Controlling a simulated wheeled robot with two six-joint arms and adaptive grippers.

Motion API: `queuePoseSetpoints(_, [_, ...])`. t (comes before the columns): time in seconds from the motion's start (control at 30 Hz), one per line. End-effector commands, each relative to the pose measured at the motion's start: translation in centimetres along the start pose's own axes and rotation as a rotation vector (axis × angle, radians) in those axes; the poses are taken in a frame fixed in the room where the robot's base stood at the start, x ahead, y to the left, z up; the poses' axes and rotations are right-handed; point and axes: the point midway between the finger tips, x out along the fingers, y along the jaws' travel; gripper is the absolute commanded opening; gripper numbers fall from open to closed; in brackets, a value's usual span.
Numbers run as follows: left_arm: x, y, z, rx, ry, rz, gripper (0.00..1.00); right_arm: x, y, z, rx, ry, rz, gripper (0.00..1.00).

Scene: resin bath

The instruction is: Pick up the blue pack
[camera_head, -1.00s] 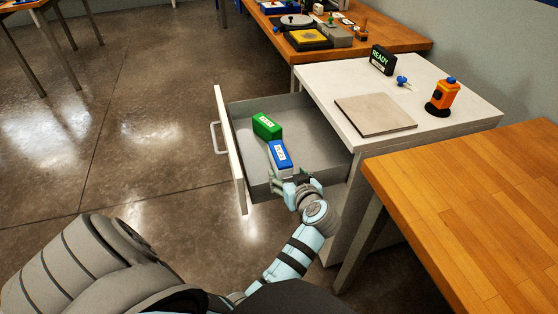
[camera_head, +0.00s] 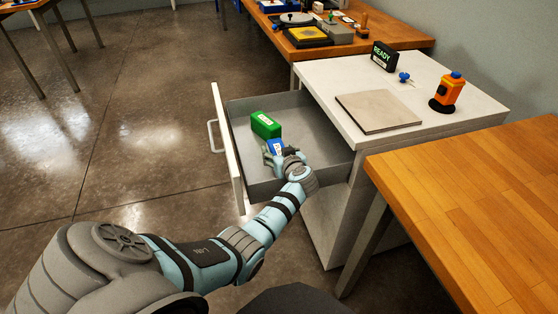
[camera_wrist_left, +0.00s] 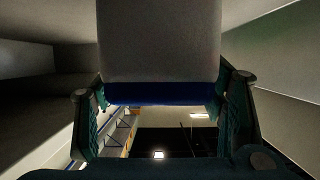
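The blue pack (camera_head: 275,146) lies in the open drawer (camera_head: 310,112), touching or close to the green pack (camera_head: 265,124). My left gripper (camera_head: 279,157) is at the near end of the blue pack and hides part of it. In the left wrist view, the blue pack (camera_wrist_left: 158,92) shows as a grey face with a blue strip below. It sits between the two spread fingers of my left gripper (camera_wrist_left: 160,115). Whether the fingers touch its sides is hard to see. My right gripper is not in view.
The drawer's front panel (camera_head: 227,150) stands at left and its side walls surround the packs. The white cabinet top (camera_head: 345,82) holds a grey plate (camera_head: 378,112), a READY sign (camera_head: 383,57) and an orange device (camera_head: 447,92). A wooden table (camera_head: 480,190) is at right.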

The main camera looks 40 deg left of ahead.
Motion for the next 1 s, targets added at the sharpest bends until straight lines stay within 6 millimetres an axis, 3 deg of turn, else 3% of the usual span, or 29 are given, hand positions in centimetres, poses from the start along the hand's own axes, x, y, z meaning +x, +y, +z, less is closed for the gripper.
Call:
queuePoseSetpoints(0.03, [0.0, 0.0, 0.0, 0.0, 0.0, 0.0, 0.54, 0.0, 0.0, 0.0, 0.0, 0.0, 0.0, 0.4])
queuePoseSetpoints(0.33, [-0.1, 0.0, 0.0, 0.001, 0.0, 0.0, 0.06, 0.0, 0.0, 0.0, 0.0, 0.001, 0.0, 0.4])
queuePoseSetpoints(0.67, [-0.3, 0.0, -0.6, 0.0, 0.002, 0.001, 0.05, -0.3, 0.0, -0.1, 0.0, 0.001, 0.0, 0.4])
queuePoseSetpoints(0.87, [-1.6, 0.0, -3.9, -0.001, 0.004, 0.002, 0.05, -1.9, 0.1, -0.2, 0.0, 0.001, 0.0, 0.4])
queuePoseSetpoints(1.0, [-3.1, 0.0, -7.6, -0.003, 0.005, 0.001, 0.05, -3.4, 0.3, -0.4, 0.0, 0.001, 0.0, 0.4])
